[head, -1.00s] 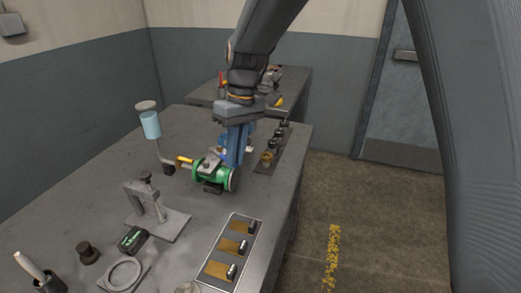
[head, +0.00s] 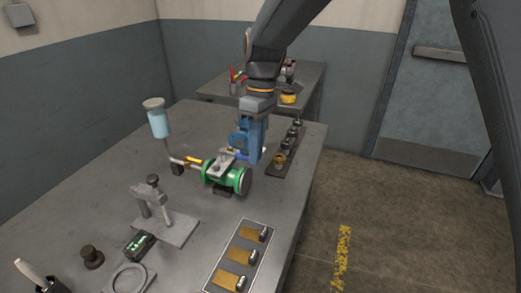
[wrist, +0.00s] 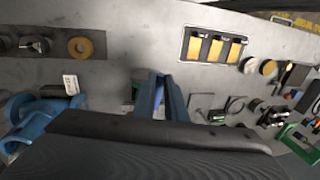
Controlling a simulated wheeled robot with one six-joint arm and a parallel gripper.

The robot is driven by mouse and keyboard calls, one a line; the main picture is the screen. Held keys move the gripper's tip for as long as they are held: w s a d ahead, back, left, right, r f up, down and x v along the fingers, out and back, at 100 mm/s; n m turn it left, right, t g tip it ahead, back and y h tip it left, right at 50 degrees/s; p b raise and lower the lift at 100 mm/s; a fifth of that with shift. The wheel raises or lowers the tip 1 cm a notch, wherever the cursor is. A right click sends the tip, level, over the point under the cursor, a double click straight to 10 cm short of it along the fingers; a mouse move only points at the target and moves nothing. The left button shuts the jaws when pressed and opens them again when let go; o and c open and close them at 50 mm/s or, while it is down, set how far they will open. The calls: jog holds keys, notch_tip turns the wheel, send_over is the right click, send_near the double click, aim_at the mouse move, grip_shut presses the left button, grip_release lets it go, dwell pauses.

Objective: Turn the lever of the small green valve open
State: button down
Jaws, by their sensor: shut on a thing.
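The small green valve (head: 240,181) lies on the grey workbench, with a flat grey plate and a bolt on its top. A lever with a blue grip (head: 238,154) runs from its top towards my fingers. My gripper (head: 252,160) points down just behind the valve, its blue fingers shut on the lever's end. In the wrist view, the two fingers (wrist: 160,98) are close together with a pale bluish piece between them. Most of the valve is hidden there by my wrist. The exact lever angle is hard to tell.
A larger blue valve (wrist: 38,118) stands close by. A clamp stand (head: 160,215), a tray of brass pieces (head: 243,258) and a rack of fittings (head: 285,150) are around.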

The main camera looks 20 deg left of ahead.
jog(key=c, duration=1.8)
grip_release()
jog(key=shift+w, duration=0.1)
notch_tip(320, 180, up, 8)
jog(key=w+b, duration=0.1)
jog(key=b, duration=0.1)
jog(key=shift+w+f, duration=0.15)
jog(key=shift+w, duration=0.05)
jog(key=shift+d, duration=0.1)
jog(key=w+d+f+m, duration=0.1)
jog(key=d+f+m, duration=0.2)
jog(key=d, duration=0.4)
jog(key=w+d+f+m, duration=0.1)
jog(key=d+f+m, duration=0.15)
jog(key=d, duration=0.45)
jog(key=s+d+f+m+t, duration=0.1)
jog(key=s+d+f+m, duration=0.2)
jog(key=d, duration=0.5)
jog(key=s+d+f+m+t, duration=0.1)
jog(key=s+d+f+m, duration=0.2)
jog(key=s+d, duration=0.3)
jog(key=s+d+f+m+t, duration=0.1)
jog(key=s+d+f+m, duration=0.2)
jog(key=d, duration=0.7)
jog(key=shift+s+f+m, duration=0.25)
jog(key=shift+s+m, duration=0.65)
jog(key=shift+m, duration=0.35)
